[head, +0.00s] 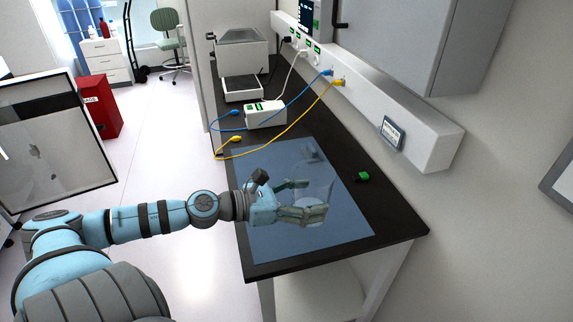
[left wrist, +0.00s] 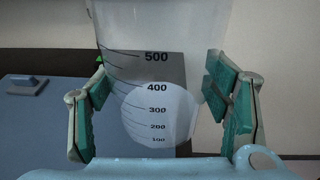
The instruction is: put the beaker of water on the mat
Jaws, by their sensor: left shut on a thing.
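The clear glass beaker (head: 319,180) is faint in the head view, between the fingers of my left gripper (head: 311,199). It looks upright in the left wrist view (left wrist: 155,75), with marks from 100 to 500, and a finger of the left gripper (left wrist: 160,105) is on each side of it. The left gripper is shut on the beaker. The blue mat (head: 300,240) lies on the black bench under the gripper. The beaker is over the mat; I cannot tell if its base touches it. My right gripper is not in view.
A small green piece (head: 362,176) lies on the black bench (head: 390,215) right of the mat. A white box (head: 266,114) with blue and yellow cables stands behind the mat. A white wall rail (head: 400,115) runs along the right. The mat's front part is clear.

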